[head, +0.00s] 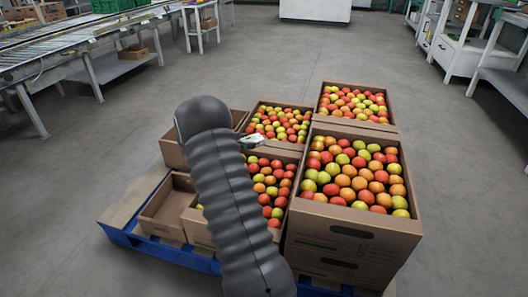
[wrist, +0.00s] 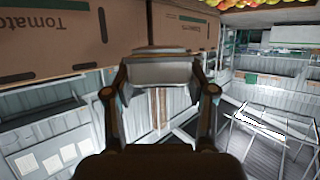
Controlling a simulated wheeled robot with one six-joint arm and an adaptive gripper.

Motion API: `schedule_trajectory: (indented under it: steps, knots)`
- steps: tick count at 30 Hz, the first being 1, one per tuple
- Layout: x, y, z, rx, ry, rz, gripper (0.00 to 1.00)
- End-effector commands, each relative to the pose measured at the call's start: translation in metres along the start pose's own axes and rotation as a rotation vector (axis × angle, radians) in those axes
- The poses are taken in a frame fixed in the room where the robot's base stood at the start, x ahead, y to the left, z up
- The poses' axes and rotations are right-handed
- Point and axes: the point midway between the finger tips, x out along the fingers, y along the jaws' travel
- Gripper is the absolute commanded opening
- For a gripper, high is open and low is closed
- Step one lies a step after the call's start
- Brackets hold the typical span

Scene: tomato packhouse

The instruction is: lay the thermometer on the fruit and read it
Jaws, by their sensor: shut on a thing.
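My gripper (wrist: 160,82) is shut on a pale grey, box-shaped body, which I take to be the thermometer (wrist: 160,72); a darker narrow part shows at its upper edge. Its display, if it has one, cannot be read here. In the head view, my dark ribbed arm hides most of the gripper; a small white piece (head: 252,139) shows past it, over the middle fruit cartons. Red, orange and yellow-green fruit (head: 355,172) fills the tall right carton (head: 345,236). More fruit (head: 268,186) lies in the middle carton, partly behind my arm. I see no contact between thermometer and fruit.
The cartons stand on a blue pallet (head: 190,257). An emptier carton (head: 168,207) is at left; fruit-filled cartons (head: 355,103) stand behind. Carton sides marked "Tomato" (wrist: 60,40) are close in the wrist view. A roller conveyor (head: 75,47) is far left; the concrete floor behind is clear.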

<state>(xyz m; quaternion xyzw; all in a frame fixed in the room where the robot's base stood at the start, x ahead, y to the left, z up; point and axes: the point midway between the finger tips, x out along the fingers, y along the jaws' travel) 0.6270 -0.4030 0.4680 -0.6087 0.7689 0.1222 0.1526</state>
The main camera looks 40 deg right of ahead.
Motion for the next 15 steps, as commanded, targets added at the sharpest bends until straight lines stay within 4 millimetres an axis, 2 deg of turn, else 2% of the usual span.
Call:
schedule_trajectory:
  steps: [5, 15]
  knots:
    - [-0.012, 0.002, 0.020, 0.008, 0.000, 0.022, 0.17]
    - [-0.058, 0.006, 0.083, 0.006, 0.002, 0.019, 0.17]
